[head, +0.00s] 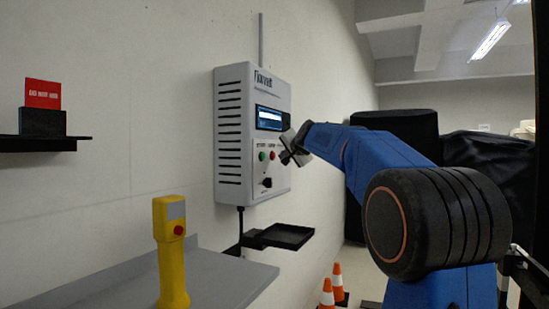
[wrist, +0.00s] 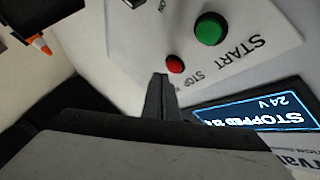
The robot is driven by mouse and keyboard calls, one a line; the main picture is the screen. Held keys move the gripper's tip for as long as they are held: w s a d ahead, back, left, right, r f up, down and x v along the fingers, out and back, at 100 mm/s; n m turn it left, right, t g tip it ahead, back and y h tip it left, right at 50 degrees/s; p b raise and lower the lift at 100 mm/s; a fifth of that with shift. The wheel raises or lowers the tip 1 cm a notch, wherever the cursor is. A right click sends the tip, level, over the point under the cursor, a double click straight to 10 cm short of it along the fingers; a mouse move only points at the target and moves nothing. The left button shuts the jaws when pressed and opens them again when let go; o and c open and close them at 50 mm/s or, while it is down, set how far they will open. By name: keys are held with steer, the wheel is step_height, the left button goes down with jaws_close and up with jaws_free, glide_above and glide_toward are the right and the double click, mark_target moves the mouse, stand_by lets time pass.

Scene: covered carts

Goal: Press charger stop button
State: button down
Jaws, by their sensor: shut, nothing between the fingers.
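The charger (head: 232,135) is a grey wall box with side vents and a lit display (head: 269,118). In the wrist view the display (wrist: 250,114) appears upside down and reads "STOPPED" and "24 V". The red stop button (wrist: 175,63) sits beside the larger green start button (wrist: 210,29). In the head view the green button (head: 262,156) shows left of the red one (head: 272,155). My gripper (head: 284,158) is shut and empty at the charger's front. In the wrist view its fingertips (wrist: 161,76) are close to the red button; I cannot tell whether they touch.
A black knob (head: 267,182) is below the buttons. A black tray (head: 285,236) juts out under the charger. A yellow handheld control (head: 171,250) stands on a grey shelf (head: 235,280). Orange cones (head: 328,292) stand on the floor. Covered carts (head: 487,150) are behind my arm.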

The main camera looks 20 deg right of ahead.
steer(key=shift+s+d, duration=0.8)
steer(key=shift+s, duration=0.2)
steer(key=shift+s+d, duration=0.75)
steer(key=shift+s, duration=0.25)
